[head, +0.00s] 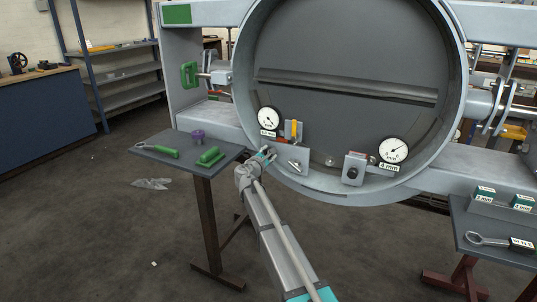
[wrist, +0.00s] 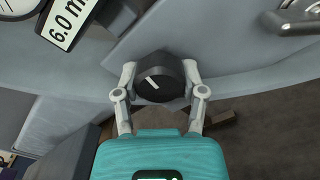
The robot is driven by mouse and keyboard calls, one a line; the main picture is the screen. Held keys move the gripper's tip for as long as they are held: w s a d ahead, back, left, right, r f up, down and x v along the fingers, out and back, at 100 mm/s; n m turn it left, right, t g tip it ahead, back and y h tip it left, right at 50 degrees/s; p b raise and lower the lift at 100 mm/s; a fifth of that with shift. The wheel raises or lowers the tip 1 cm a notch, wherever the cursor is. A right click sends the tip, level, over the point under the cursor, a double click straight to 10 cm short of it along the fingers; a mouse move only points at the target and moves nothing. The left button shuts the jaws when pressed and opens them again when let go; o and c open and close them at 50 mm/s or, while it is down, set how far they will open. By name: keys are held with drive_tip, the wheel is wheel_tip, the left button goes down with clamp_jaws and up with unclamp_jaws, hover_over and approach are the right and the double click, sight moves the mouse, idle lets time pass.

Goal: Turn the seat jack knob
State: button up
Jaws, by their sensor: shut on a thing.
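In the wrist view the seat jack knob (wrist: 158,78) is a dark round knob with a white index line, which runs diagonally from upper left to lower right. My gripper (wrist: 160,72) has one finger on each side of it and is shut on it. In the head view my gripper (head: 266,156) is at the lower left rim of the big round duct, below the left dial gauge (head: 268,119). The held knob is not clearly visible there.
A label reading "6.0 m", cut off, (wrist: 70,22) and a metal lever (wrist: 296,18) are close to the knob. A side table (head: 190,165) holds green tools and a purple piece.

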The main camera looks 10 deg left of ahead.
drive_tip(key=shift+n, duration=1.1)
drive_tip(key=o, duration=1.2)
drive_tip(key=shift+c, duration=0.2)
drive_tip(key=shift+s, duration=0.1)
drive_tip(key=v, duration=1.1)
drive_tip(key=shift+s+a, duration=0.15)
drive_tip(key=shift+s, duration=0.25)
